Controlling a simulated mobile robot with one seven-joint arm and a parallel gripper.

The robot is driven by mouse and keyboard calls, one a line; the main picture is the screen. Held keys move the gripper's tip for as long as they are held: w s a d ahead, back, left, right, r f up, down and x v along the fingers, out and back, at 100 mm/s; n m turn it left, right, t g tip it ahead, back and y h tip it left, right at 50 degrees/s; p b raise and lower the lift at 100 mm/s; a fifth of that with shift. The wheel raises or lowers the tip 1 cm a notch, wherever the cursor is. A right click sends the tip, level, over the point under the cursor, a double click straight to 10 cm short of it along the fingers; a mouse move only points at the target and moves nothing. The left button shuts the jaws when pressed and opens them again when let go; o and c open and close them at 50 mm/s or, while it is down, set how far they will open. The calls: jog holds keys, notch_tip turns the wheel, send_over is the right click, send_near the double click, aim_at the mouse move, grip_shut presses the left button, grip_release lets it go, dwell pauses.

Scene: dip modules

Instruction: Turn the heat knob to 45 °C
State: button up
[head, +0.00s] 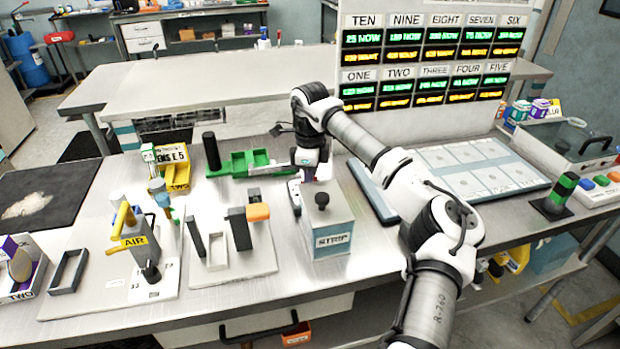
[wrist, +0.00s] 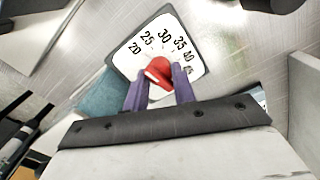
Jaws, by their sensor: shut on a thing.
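The heat knob (wrist: 159,72) is red and sits on a white dial plate (wrist: 140,60) in the wrist view. The printed numbers 20, 25, 30, 35 and 40 run clockwise around its far side. In the head view my gripper (head: 309,180) is low over the bench behind the STRIP box, and the knob is hidden.
The grey STRIP box (head: 328,222) stands just in front of my gripper. A green tray (head: 240,164) lies to its left, and a dark blue bar (head: 369,190) to its right. A board of green and amber displays (head: 432,65) rises behind.

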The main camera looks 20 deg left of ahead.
jog(key=m+b, duration=0.1)
jog(key=m, duration=0.2)
jog(key=shift+m, duration=0.3)
jog(key=m+b, duration=0.1)
jog(key=m, duration=0.3)
jog(key=shift+m+b, duration=0.3)
jog(key=shift+b, duration=0.05)
jog(key=m+b, duration=0.1)
jog(key=m, duration=0.2)
jog(key=shift+m, duration=0.3)
jog(key=m+b, duration=0.1)
jog(key=m, duration=0.2)
jog(key=shift+m, duration=0.4)
jog(key=m+b, duration=0.2)
jog(key=m, duration=0.5)
jog(key=m+b, duration=0.1)
jog(key=m, duration=0.5)
jog(key=shift+r+m+b, duration=0.1)
jog(key=shift+m+b, duration=0.25)
jog(key=shift+m, duration=0.05)
jog(key=o, duration=1)
